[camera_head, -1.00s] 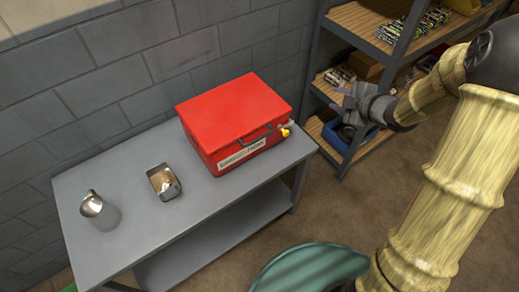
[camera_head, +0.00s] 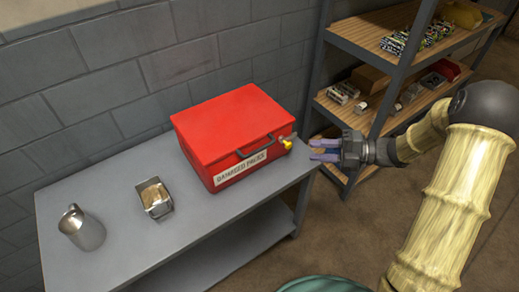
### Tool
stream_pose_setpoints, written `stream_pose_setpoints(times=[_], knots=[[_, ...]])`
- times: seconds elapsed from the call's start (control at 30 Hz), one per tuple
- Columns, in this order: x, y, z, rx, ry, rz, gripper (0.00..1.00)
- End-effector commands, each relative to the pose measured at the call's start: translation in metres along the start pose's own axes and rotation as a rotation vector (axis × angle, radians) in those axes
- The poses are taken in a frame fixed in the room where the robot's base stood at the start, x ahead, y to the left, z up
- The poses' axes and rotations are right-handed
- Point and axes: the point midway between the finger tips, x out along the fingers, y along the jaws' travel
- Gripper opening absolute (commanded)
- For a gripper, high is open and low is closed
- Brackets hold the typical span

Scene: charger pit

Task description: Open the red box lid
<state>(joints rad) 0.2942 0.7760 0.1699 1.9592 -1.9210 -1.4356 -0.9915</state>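The red box (camera_head: 230,138) stands on the grey table with its lid shut. A dark handle (camera_head: 255,147) and a white label with dark lettering are on its front face. A small yellow piece, perhaps a latch or padlock (camera_head: 287,143), sits at its front right corner. My gripper (camera_head: 312,149) is just right of that corner, with its purple fingers pointing left toward the box. The two fingers are apart with a gap between them, and nothing shows in it. The fingertips appear clear of the box, though the exact distance is hard to judge.
On the grey table (camera_head: 110,215), a metal jug (camera_head: 84,230) and a small metal tin (camera_head: 156,199) stand left of the box. A shelf unit (camera_head: 385,55) with loaded shelves stands behind my gripper at the right. A block wall runs behind the table.

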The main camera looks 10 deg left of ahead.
Motion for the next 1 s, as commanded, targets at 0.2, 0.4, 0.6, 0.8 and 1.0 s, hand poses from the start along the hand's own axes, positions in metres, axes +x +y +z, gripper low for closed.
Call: stream_pose_setpoints(times=[0.2,0.4,0.6,0.8,1.0], knots=[[0.030,0.000,-0.001,0.001,0.004,0.000,0.32],[0.066,-0.001,-0.001,0.001,0.004,0.000,0.32],[0.101,0.000,-0.001,0.001,0.004,0.001,0.32],[0.136,-0.001,-0.001,0.001,0.003,0.000,0.32],[0.162,0.000,0.000,0.001,0.001,0.000,0.32]])
